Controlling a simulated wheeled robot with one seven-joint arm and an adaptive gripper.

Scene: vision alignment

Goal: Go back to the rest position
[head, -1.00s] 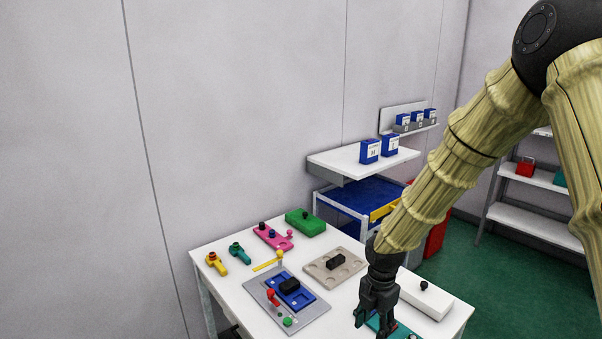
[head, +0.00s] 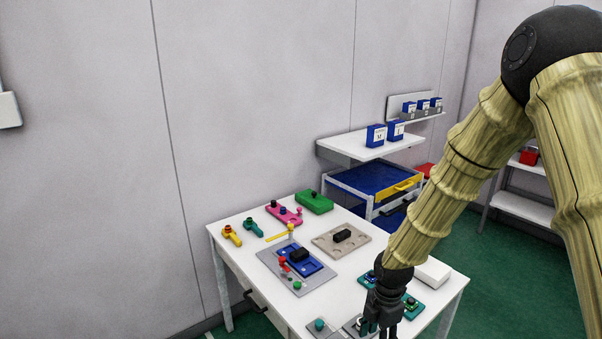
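My gripper (head: 378,325) hangs fingers down at the lower right, over the front right part of the white table (head: 245,268). Its fingers overlap a grey block and a teal board (head: 411,306) in the picture, and I cannot tell whether they touch. The fingertips are small and dark, so their opening is unclear. No held object can be made out. My arm comes down from the upper right and hides part of the table's right side.
On the table are a grey plate with a blue fixture (head: 305,268), a beige tray (head: 326,246), a pink board (head: 281,214), a green block (head: 320,204) and a white block (head: 433,272). A white shelf (head: 350,149) holds blue boxes. Green floor (head: 480,285) is free at right.

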